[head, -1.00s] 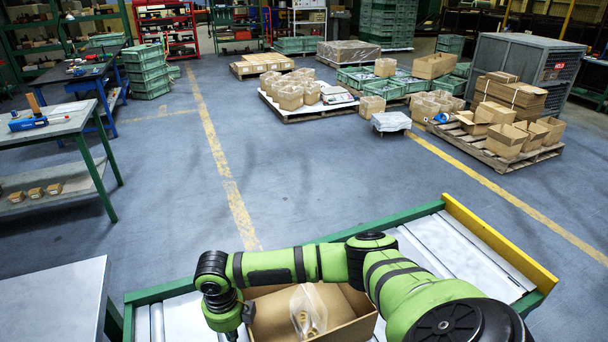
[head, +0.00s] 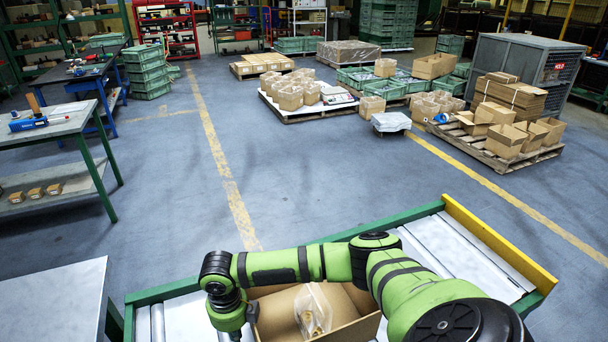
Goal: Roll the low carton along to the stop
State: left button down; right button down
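The low carton (head: 348,326) is an open brown box on the roller conveyor (head: 172,318), cut off by the bottom edge of the head view. A clear bag (head: 313,306) with brownish contents lies inside it. The yellow stop (head: 500,243) crosses the conveyor's right end, with bare rollers between it and the carton. My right arm reaches across above the carton from the right and hides part of it. Its wrist points down at the carton's left end, with my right gripper (head: 251,311) mostly hidden there. I cannot see its fingers clearly or tell whether it touches. My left gripper is out of view.
The conveyor has a green side rail (head: 330,238) along its far side. A grey table (head: 55,300) stands close at the left. A workbench (head: 50,130) is further back. Loaded pallets (head: 500,160) stand beyond a wide clear floor.

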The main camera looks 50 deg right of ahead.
jog(key=shift+s+d, duration=0.2)
jog(key=shift+d, duration=0.3)
jog(key=shift+s+d+p, duration=0.25)
jog(key=shift+d+p, duration=0.15)
jog(key=shift+d, duration=0.05)
jog(key=shift+s+d, duration=0.3)
jog(key=shift+d, duration=0.25)
jog(key=shift+p, duration=0.3)
jog(key=shift+s+d+p, duration=0.25)
jog(key=shift+s+d, duration=0.1)
jog(key=shift+d, duration=0.35)
jog(key=shift+s+d+p, duration=0.3)
jog(key=shift+d, duration=0.4)
jog(key=shift+s+d+p, duration=0.25)
jog(key=shift+s+d, duration=0.1)
jog(key=shift+d, duration=0.35)
jog(key=shift+s+d+p, duration=0.2)
jog(key=shift+s+d, duration=0.1)
jog(key=shift+d, duration=0.35)
jog(key=shift+s+d+p, duration=0.15)
jog(key=shift+s+d, duration=0.15)
jog(key=shift+d, duration=0.35)
jog(key=shift+s+d+p, duration=0.2)
jog(key=shift+s+d, duration=0.1)
jog(key=shift+d, duration=0.45)
